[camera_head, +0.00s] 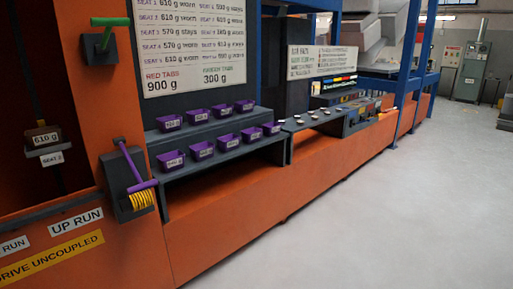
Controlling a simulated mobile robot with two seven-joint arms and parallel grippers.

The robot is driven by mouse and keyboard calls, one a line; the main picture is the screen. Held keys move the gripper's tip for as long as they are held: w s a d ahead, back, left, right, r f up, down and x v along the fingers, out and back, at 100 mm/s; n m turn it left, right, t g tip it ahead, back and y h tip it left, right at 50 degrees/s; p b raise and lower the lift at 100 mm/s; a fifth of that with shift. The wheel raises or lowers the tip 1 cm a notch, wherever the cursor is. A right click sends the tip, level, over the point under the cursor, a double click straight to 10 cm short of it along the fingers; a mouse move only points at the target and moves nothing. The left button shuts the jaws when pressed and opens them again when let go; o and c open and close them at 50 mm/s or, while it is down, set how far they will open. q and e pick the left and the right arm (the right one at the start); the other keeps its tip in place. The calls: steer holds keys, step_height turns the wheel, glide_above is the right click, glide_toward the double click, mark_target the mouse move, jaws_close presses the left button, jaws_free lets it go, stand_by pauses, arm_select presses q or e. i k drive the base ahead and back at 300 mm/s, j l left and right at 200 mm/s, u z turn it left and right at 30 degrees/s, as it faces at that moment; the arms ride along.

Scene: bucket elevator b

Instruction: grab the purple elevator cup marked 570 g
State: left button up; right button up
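Several purple elevator cups stand on a dark two-step shelf (215,163) left of centre in the head view. The upper row runs from a cup at its left end (169,123) to one at its right end (244,105). The lower row runs from a left cup (171,160) to a right cup (271,129). Each has a small pale label on its front, too small to read surely, so I cannot tell which is marked 570 g. Neither of my grippers is in view.
A seat board (195,45) hangs above the shelf. At left are a brown cup marked 610 g (42,139), a green-handled lever (107,35) and a purple-handled lever (132,165). A bench (330,125) adjoins at right. The grey floor (400,200) is clear.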

mark_target(246, 106)
steer(key=i+l+z, duration=0.4)
steer(key=i+z, duration=0.15)
steer(key=i, duration=0.2)
steer(key=i+l+z, duration=0.1)
steer(key=i+z, duration=0.35)
steer(key=i, duration=1.75)
steer(key=i+u, duration=0.3)
steer(key=i, duration=0.2)
steer(key=i+l+u, duration=0.25)
steer(key=i, duration=0.25)
steer(key=i+l+u, duration=0.2)
steer(key=i+u, duration=0.25)
steer(key=i+l+u, duration=0.25)
steer(key=u, duration=0.25)
steer(key=i+l+u, duration=0.25)
steer(key=l+u, duration=0.2)
steer(key=i+l+u, duration=0.15)
steer(key=l, duration=0.2)
steer(key=l+u, duration=0.15)
steer(key=l, duration=0.2)
